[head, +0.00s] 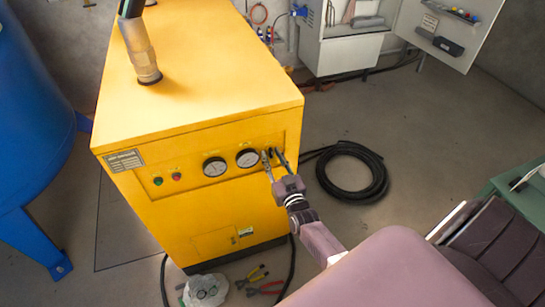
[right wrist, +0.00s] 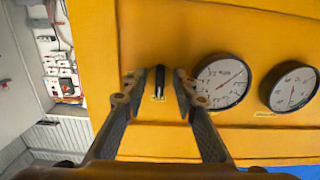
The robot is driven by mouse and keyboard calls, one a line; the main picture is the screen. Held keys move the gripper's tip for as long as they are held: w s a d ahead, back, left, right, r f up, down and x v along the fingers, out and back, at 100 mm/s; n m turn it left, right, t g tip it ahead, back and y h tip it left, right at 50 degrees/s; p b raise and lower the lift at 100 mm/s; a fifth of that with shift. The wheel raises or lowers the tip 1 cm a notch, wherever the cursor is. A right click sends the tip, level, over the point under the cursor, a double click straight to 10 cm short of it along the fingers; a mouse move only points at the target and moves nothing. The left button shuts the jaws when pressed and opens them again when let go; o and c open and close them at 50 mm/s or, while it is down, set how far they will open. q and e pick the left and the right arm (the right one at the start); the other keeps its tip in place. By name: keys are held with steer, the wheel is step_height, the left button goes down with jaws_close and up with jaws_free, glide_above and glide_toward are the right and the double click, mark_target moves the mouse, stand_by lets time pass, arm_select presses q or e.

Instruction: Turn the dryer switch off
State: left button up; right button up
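The yellow dryer (head: 205,85) stands in the middle of the head view. Its front panel has two round gauges, a green and a red button, and a black switch at the right end. In the right wrist view the switch (right wrist: 160,82) is a slim black upright handle. My right gripper (head: 272,158) is at the panel's right end, beside the gauges. In the right wrist view its fingers (right wrist: 157,94) are open, one on each side of the switch, with visible gaps. In the head view the fingers partly hide the switch. My left gripper is not in view.
A blue tank (head: 35,110) stands at the left. A coiled black hose (head: 350,172) lies on the floor right of the dryer. Pliers (head: 262,288) lie on the floor in front. An open white cabinet (head: 345,50) is at the back. A metal pipe (head: 138,45) rises from the dryer's top.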

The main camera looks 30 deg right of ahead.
steer(key=v, duration=1.2)
steer(key=shift+r, duration=0.1)
steer(key=s+a+f+n+g+y, duration=0.1)
steer(key=s+a+f+g, duration=0.3)
steer(key=f, duration=0.5)
steer(key=s+a+f+n+g+y, duration=0.1)
steer(key=s+a+f+y, duration=0.3)
steer(key=f, duration=0.6)
steer(key=s+a+f+n+g+h, duration=0.1)
steer(key=s+a+f+g, duration=0.15)
steer(key=s+f, duration=0.5)
steer(key=s+f+n+g, duration=0.1)
steer(key=s+f+g, duration=0.3)
steer(key=s+f, duration=0.3)
steer(key=s+f+g, duration=0.5)
steer(key=s+f, duration=0.3)
steer(key=s, duration=1)
steer(key=shift+s+a+n, duration=0.3)
steer(key=shift+a+n, duration=0.05)
steer(key=shift+n, duration=0.05)
steer(key=shift+o, duration=0.4)
